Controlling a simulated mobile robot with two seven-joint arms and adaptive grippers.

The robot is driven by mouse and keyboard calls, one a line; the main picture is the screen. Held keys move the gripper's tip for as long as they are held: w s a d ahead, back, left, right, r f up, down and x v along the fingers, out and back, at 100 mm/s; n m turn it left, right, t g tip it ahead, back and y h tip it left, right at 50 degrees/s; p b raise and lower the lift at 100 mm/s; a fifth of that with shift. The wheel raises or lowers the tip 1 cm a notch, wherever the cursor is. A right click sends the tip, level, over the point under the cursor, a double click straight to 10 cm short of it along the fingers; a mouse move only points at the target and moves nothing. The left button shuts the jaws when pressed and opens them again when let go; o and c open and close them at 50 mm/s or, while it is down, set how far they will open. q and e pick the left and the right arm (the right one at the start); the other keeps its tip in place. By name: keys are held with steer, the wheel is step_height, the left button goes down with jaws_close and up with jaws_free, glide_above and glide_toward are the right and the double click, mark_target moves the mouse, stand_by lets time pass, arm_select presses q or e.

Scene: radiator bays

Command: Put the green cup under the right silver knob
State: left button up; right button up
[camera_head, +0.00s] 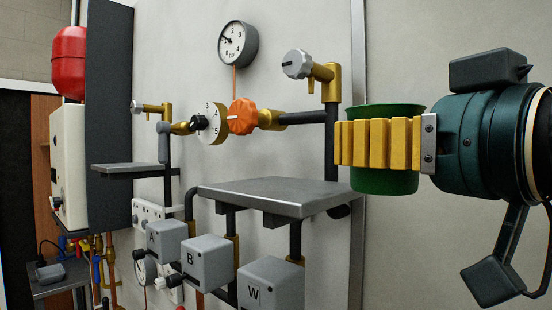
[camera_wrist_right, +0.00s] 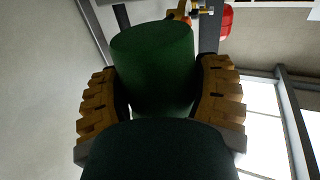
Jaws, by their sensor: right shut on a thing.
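The green cup (camera_head: 384,182) is held upright in my right gripper (camera_head: 378,143), its yellow ribbed fingers shut around its side. In the right wrist view the cup (camera_wrist_right: 153,70) sits between both fingers (camera_wrist_right: 160,105). The cup is in the air, to the right of the right silver knob (camera_head: 297,64), and lower than it. That knob is on a brass valve above a grey shelf (camera_head: 268,197). Another silver knob (camera_head: 137,107) is further left, above a smaller grey shelf (camera_head: 135,168). My left gripper is not in view.
An orange handwheel (camera_head: 243,116), a numbered dial (camera_head: 213,124) and a dark pipe lie between the knobs. A gauge (camera_head: 238,44) is on the wall panel. Grey boxes (camera_head: 270,284) are below the larger shelf. Both shelf tops look clear.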

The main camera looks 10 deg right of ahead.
steer(key=b+x, duration=0.1)
steer(key=x, duration=1.3)
steer(key=shift+w, duration=0.1)
steer(key=shift+w+f, duration=0.1)
steer(key=shift+f, duration=0.2)
steer(key=shift+s, duration=0.3)
steer(key=shift+w+f, duration=0.15)
steer(key=shift+f, duration=0.05)
steer(key=o, duration=1)
steer(key=shift+r, duration=0.1)
steer(key=shift+r, duration=0.2)
steer(key=v, duration=1.2)
steer(key=shift+f, duration=0.15)
